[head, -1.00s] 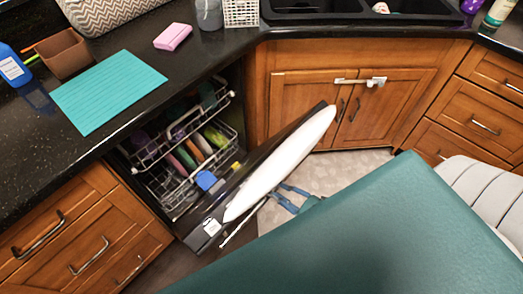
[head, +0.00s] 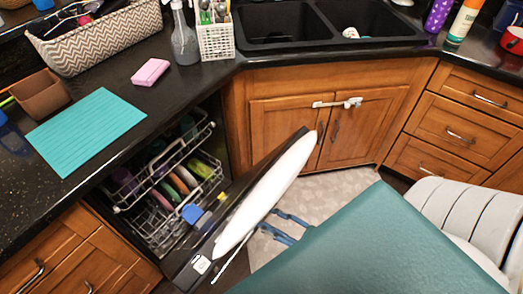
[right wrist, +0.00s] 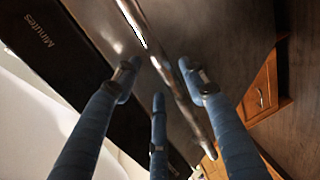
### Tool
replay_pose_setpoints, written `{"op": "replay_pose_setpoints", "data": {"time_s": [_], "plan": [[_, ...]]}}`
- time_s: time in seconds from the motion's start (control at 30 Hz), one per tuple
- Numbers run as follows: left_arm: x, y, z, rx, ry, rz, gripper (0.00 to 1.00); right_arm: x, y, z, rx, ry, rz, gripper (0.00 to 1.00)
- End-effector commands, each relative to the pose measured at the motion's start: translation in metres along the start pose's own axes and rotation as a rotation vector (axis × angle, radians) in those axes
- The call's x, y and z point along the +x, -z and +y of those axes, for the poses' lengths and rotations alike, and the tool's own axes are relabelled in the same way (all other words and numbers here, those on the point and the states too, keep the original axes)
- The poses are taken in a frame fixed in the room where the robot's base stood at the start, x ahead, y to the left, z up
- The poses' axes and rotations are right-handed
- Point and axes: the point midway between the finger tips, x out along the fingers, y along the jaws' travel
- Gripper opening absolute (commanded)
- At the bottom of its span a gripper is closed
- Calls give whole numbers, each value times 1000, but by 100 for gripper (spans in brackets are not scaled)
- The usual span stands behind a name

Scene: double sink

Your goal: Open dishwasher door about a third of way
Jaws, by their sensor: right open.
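The dishwasher door (head: 188,275) is tilted partway open in the head view, with racks of dishes (head: 168,185) visible behind it. A chrome handle bar (head: 232,268) shows at the door's front. My right gripper (head: 272,224) has blue fingers and is close to the door's outer side. In the right wrist view, its open fingers (right wrist: 158,75) lie around or just below the shiny handle bar (right wrist: 183,98); contact is unclear. My left gripper is out of view.
The black counter holds a teal mat (head: 86,132), a pink sponge (head: 150,72) and a utensil basket (head: 215,38). A black double sink (head: 310,22) is behind. Wooden cabinets (head: 285,125) stand beyond the door. A pale chair (head: 465,215) is at right.

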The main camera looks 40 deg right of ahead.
Motion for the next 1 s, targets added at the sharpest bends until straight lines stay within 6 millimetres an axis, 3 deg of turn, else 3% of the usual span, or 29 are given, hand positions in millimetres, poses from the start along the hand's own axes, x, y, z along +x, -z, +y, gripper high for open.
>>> {"op": "replay_pose_setpoints", "data": {"time_s": [0.2, 0.4, 1.0], "plan": [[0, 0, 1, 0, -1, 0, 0, -50, 0, -1, 1, 4, 0, 42], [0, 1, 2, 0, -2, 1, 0, -79, 0, -1, 0, 2, -1, 42], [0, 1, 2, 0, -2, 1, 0, -87, 0, 0, 0, -1, 0, 42]]}}
